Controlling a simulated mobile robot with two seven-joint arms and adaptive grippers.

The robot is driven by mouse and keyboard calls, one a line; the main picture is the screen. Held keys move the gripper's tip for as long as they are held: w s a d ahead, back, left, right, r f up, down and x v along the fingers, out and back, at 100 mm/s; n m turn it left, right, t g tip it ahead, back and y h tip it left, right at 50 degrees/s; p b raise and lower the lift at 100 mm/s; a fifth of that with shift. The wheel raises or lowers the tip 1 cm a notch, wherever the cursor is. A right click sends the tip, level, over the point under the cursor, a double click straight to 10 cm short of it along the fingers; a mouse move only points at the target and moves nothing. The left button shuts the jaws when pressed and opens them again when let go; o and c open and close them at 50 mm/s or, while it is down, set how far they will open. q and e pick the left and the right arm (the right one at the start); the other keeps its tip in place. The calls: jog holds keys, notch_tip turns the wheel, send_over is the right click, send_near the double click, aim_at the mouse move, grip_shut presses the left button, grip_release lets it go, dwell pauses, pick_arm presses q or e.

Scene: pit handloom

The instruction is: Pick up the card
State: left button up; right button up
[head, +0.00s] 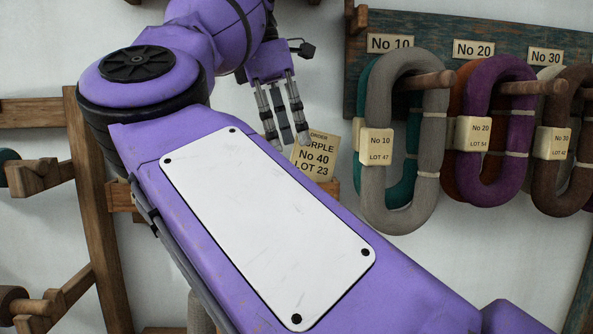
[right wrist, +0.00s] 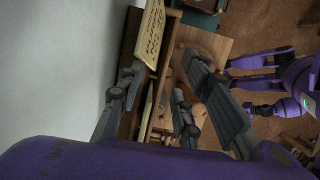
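The cream card (head: 314,160) is marked ORDER, a word ending in RPLE, No 40 and LOT 23. It stands tilted at a wooden ledge by the wall, partly hidden by my right gripper and forearm. In the right wrist view the card (right wrist: 151,35) is at the top, just beyond the left finger's tip. My right gripper (head: 286,138) is open, fingers pointing down, in front of the card's upper left edge. In the right wrist view its fingers (right wrist: 162,72) are spread with nothing held between them. Whether a finger touches the card is unclear. My left gripper is not seen.
Yarn hanks hang from pegs on a dark board at right: grey (head: 392,195), purple (head: 513,85) and brown (head: 583,110), each tagged. The wooden ledge (head: 330,186) is mostly behind my right arm. A wooden frame (head: 92,210) stands at left.

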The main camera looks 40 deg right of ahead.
aim_at(315, 160)
jog(key=s+d+f, duration=0.2)
jog(key=d+f, duration=0.1)
jog(key=s+d+f, duration=0.1)
jog(key=d+f, duration=0.1)
jog(key=shift+s, duration=0.25)
jog(key=shift+d+f, duration=0.25)
jog(key=shift+f, duration=0.1)
jog(key=shift+w+a, duration=0.25)
jog(key=shift+a, duration=0.55)
jog(key=shift+d, duration=0.3)
grip_shut()
jog(key=shift+a+r, duration=0.1)
jog(key=shift+a, duration=0.05)
